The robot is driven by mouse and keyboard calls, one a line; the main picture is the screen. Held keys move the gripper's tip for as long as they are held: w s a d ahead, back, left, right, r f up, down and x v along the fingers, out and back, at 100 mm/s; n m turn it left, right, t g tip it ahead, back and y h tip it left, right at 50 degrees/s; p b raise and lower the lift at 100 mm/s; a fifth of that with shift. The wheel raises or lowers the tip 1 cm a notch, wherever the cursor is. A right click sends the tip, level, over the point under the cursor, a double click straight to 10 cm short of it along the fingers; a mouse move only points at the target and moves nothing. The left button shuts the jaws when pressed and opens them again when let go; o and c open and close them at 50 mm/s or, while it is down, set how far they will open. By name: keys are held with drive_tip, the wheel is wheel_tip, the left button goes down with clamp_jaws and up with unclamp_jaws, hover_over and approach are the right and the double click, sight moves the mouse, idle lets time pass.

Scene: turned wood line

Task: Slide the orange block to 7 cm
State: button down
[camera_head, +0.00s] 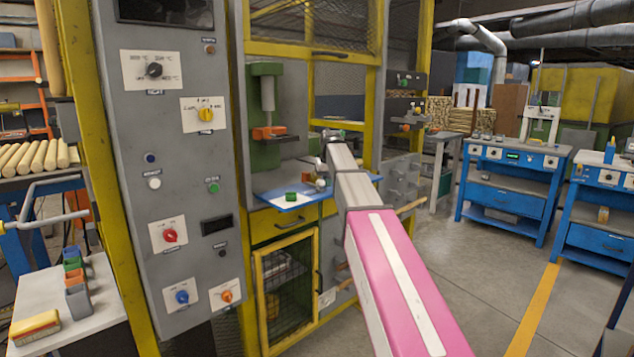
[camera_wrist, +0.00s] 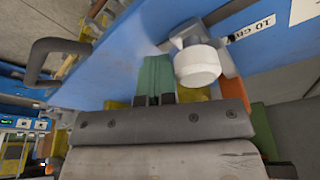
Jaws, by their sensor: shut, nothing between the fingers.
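An orange piece (camera_wrist: 228,88), probably the orange block, shows in the wrist view just right of a white round knob (camera_wrist: 197,65). My gripper hides its lower part. A label (camera_wrist: 262,24) reading about 10 cm, upside down, is on the blue board (camera_wrist: 125,50) beyond the knob. My gripper (camera_wrist: 155,99) is shut and empty, close to a green block (camera_wrist: 157,74); I cannot tell if they touch. In the head view my gripper (camera_head: 321,172) is low over the blue board (camera_head: 283,190), right of the green block (camera_head: 291,197).
A green press (camera_head: 265,95) with an orange clamp (camera_head: 269,132) stands behind the board. A grey control panel (camera_head: 180,190) with knobs is left. Blue benches (camera_head: 510,185) stand right, beyond open floor.

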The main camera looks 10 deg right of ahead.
drive_tip(key=shift+s+a, duration=0.3)
drive_tip(key=shift+a, duration=0.1)
idle(0.3)
wheel_tip(320, 180, up, 7)
drive_tip(key=d, duration=0.1)
drive_tip(key=shift+w, duration=0.35)
idle(0.9)
